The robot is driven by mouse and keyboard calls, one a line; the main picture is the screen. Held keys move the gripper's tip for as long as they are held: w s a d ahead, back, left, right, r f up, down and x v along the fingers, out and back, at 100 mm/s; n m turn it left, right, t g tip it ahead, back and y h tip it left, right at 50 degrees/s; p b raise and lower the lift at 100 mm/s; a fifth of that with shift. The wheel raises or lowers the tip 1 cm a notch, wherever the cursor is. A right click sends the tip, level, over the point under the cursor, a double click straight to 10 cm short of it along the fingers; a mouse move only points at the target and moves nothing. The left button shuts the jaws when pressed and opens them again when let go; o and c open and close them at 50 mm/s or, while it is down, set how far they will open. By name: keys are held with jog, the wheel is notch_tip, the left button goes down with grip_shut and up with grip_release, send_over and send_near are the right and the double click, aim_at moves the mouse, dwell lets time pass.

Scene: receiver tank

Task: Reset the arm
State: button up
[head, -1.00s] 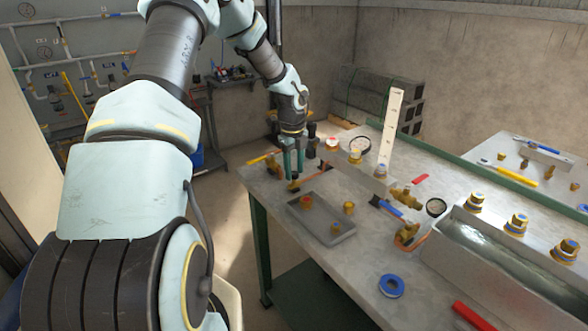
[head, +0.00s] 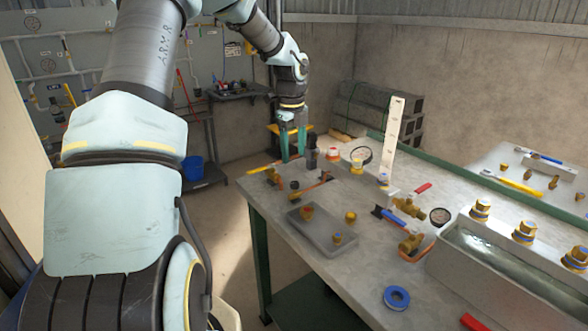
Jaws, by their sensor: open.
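My arm rises from the lower left and bends over toward the far left corner of the workbench (head: 262,207). My gripper (head: 292,150) hangs there pointing down, with its two teal fingers apart and nothing seen between them. It is at the back left end of the bench, behind the orange-handled valve (head: 318,186) and left of a dark upright fitting (head: 311,155). The exact height of the fingertips over the bench cannot be told.
A grey tray (head: 338,246) with brass fittings is near the bench's left edge. A blue bucket (head: 192,168) stands behind.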

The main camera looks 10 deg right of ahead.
jog(key=shift+a+r, duration=0.1)
jog(key=shift+r, duration=0.6)
jog(key=s+a+n+t, duration=0.1)
jog(key=s+a+n, duration=1.9)
jog(key=n, duration=0.7)
jog(key=shift+s+f+n, duration=0.3)
jog(key=shift+s+n, duration=0.1)
jog(key=shift+s, duration=0.5)
jog(key=shift+c, duration=0.3)
